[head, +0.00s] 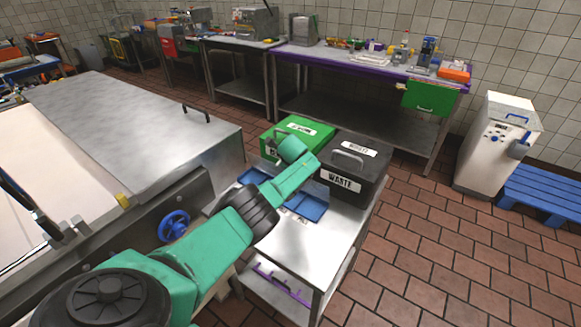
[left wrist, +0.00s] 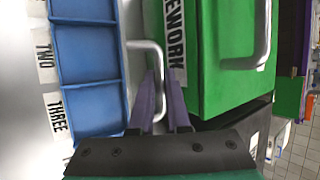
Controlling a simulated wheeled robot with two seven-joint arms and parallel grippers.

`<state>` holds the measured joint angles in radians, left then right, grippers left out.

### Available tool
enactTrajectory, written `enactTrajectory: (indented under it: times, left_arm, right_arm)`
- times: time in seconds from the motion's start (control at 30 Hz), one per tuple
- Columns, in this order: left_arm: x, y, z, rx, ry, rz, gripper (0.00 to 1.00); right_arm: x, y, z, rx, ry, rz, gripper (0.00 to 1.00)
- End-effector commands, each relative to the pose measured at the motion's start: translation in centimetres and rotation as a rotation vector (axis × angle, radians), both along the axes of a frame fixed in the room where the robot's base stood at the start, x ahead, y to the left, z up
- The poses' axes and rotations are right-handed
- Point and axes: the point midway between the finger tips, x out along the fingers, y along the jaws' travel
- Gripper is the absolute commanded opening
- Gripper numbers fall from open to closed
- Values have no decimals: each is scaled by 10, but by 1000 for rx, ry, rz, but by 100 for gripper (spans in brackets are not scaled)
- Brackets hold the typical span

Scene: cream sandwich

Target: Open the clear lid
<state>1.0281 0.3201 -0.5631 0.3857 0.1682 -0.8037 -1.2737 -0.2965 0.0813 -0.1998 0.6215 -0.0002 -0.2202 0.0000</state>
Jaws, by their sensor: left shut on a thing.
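A blue tray (left wrist: 88,60) with several compartments, labelled TWO and THREE, shows in the left wrist view; parts of it also show in the head view (head: 311,207). A pale metal U-shaped handle (left wrist: 158,55) stands along the tray's side, by the green box. The purple fingers of my left gripper (left wrist: 163,80) are shut on this handle. The clear lid itself is hard to make out, and I cannot tell its edges or angle. In the head view my green left arm hides the gripper and part of the tray. My right gripper is not in view.
A green REWORK box (left wrist: 222,60) is close beside the left fingers; it also shows in the head view (head: 284,127). A black WASTE box (head: 364,170) stands to its right on the steel table (head: 346,211). A large steel counter (head: 130,125) is at left.

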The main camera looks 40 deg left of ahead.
Motion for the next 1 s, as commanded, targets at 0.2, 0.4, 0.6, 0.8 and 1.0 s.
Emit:
enactTrajectory:
  times: [0.2,0.4,0.6,0.8,1.0]
  left_arm:
    - [0,0,0,-1,0,1,0]
    - [0,1,0,1,-1,1,0]
    - [0,1,0,1,-2,1,27]
    - [0,0,0,1,-1,1,27]
    - [-3,-3,9,-1,1,-2,27]
  right_arm:
    - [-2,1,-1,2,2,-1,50]
    - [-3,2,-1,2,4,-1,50]
    - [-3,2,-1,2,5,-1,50]
    - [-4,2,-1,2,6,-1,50]
    - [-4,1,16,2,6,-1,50]
